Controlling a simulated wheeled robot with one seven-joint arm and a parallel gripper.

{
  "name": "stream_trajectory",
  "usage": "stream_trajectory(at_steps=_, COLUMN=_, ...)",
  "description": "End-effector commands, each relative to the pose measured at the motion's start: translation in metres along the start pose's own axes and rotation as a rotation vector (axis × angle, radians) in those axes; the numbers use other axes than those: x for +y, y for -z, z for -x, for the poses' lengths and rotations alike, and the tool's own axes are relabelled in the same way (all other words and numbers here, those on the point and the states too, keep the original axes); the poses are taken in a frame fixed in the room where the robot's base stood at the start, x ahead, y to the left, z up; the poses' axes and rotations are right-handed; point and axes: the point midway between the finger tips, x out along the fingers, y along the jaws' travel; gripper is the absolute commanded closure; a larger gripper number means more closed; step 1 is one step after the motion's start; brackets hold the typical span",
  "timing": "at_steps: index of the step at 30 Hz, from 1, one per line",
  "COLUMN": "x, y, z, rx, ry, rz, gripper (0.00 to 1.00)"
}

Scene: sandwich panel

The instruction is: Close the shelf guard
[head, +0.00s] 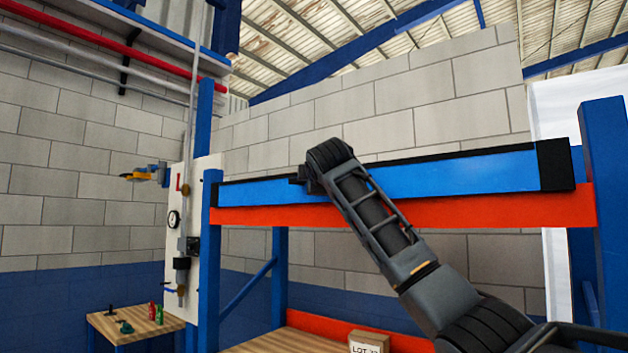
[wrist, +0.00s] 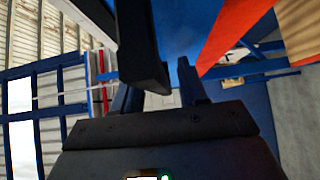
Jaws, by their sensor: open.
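The shelf guard (head: 470,174) is a long blue panel with black ends and a black top edge. It lies across the front of the blue-posted rack, just above an orange beam (head: 500,209). My gripper (head: 299,181) is at the guard's left half, largely hidden behind my wrist. In the wrist view my gripper (wrist: 160,82) has its two fingers apart. The guard's black edge (wrist: 139,50) reaches down between them from above, with its blue face beside it. Whether the fingers touch it I cannot tell.
Blue posts (head: 207,215) stand at both ends of the rack. A cardboard box (head: 368,342) sits on the lower shelf. A white panel with a gauge (head: 173,219) and a wooden table (head: 135,326) with small items are at left. Open space lies below the orange beam.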

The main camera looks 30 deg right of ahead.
Motion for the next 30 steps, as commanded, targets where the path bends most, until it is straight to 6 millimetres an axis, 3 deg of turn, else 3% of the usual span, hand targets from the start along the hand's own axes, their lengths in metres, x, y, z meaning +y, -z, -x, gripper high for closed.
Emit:
stream_trajectory(at_steps=5, x=-0.001, y=0.001, z=0.006, rx=0.002, ry=-0.002, rz=0.0, gripper=0.57)
stream_trajectory(at_steps=19, x=-0.002, y=0.0, z=0.071, rx=0.001, ry=-0.002, rz=-0.001, gripper=0.57)
stream_trajectory(at_steps=30, x=0.0, y=0.0, z=0.078, rx=0.0, ry=0.0, rz=0.0, gripper=0.57)
